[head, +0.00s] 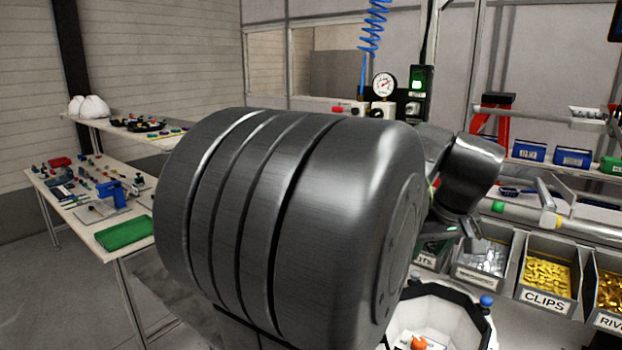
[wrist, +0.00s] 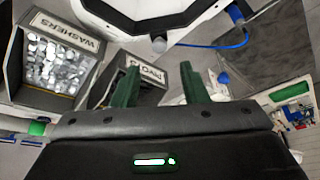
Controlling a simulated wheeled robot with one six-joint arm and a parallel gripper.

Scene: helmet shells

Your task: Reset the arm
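My gripper (wrist: 159,66) shows in the wrist view with its two green fingers apart and nothing seen between them. In the head view my own large grey arm link fills the middle, and the gripper is mostly hidden behind it. A white, black-rimmed holder (head: 440,318) shows at the bottom of the head view, partly covered by my arm, with a small orange thing (head: 419,342) in it. A white, black-edged form (wrist: 150,12) crosses the top of the wrist view, beyond the fingertips.
Labelled bins stand at the right, including one of yellow clips (head: 547,280); the washers bin (wrist: 55,62) is left of my fingers in the wrist view. A side table (head: 75,215) with small parts and a green mat (head: 125,232) stands at the left. Open floor lies at lower left.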

